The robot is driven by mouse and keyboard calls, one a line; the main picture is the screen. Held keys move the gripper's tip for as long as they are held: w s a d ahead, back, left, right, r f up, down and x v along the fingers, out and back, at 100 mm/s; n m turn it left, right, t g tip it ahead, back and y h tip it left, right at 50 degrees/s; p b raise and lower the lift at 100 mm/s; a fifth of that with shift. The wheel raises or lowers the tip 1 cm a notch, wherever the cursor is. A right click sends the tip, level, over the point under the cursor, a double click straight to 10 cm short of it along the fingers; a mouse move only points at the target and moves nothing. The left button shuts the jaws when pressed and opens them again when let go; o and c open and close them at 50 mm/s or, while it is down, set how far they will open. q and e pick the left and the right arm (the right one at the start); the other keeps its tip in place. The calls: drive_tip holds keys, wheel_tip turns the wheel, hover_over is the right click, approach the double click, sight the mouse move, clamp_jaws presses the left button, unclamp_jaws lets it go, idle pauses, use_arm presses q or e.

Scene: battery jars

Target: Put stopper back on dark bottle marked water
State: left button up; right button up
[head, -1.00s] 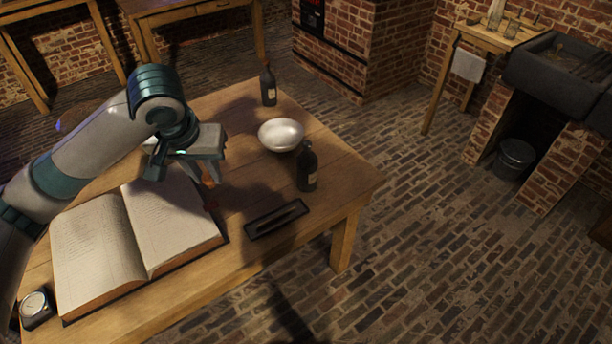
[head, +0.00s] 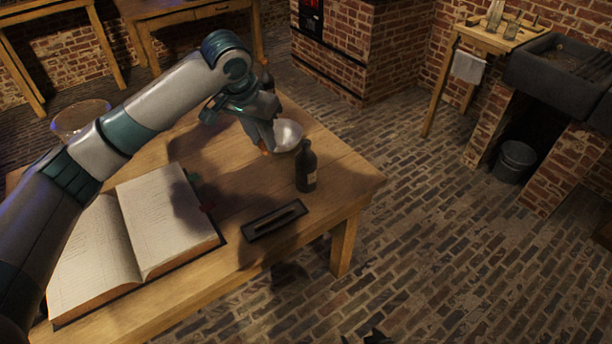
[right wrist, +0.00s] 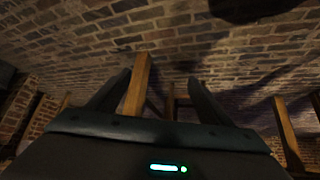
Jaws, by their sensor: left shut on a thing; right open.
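A dark bottle (head: 306,172) with a small pale label stands upright near the table's right edge in the head view; the label is too small to read. A second dark bottle (head: 267,80) stands farther back, mostly hidden behind my left gripper. My left gripper (head: 266,148) points down beside the white bowl, left of the near bottle and apart from it. It is shut on a small brownish thing at its fingertips, apparently the stopper, mostly hidden. My right gripper (right wrist: 158,78) is open and empty in the right wrist view, facing the brick floor and table legs.
The white bowl (head: 288,135) sits behind the near bottle, partly covered by my left gripper. An open book (head: 165,220) lies at the left of the wooden table (head: 240,180). A dark narrow tray (head: 274,221) lies near the front edge. Bare wood surrounds the near bottle's front.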

drive_tip(key=w+a+r+t+y+b, duration=0.1)
drive_tip(key=w+a+r+t+b, duration=0.2)
drive_tip(key=w+r, duration=1)
use_arm(q)
drive_tip(key=w+d+m+g+h, duration=0.1)
drive_tip(key=w+d+m, duration=0.4)
drive_tip(key=w+d, duration=0.4)
drive_tip(key=w, duration=0.3)
drive_tip(key=shift+w+d+f, duration=0.25)
drive_tip(key=shift+w, duration=0.05)
use_arm(e)
drive_tip(key=n+t+y, duration=0.2)
drive_tip(key=t+y, duration=0.2)
drive_tip(key=t, duration=0.3)
approach(306, 166)
drive_tip(key=f, duration=0.1)
drive_tip(key=w+f, duration=0.1)
drive_tip(key=f, duration=0.1)
drive_tip(key=shift+w+d, duration=0.25)
drive_tip(key=shift+d, duration=0.1)
drive_tip(key=shift+w, duration=0.1)
drive_tip(key=shift+x, duration=5.9)
drive_tip(key=shift+a+f, duration=0.1)
drive_tip(key=shift+f, duration=0.05)
drive_tip(key=shift+c, duration=0.6)
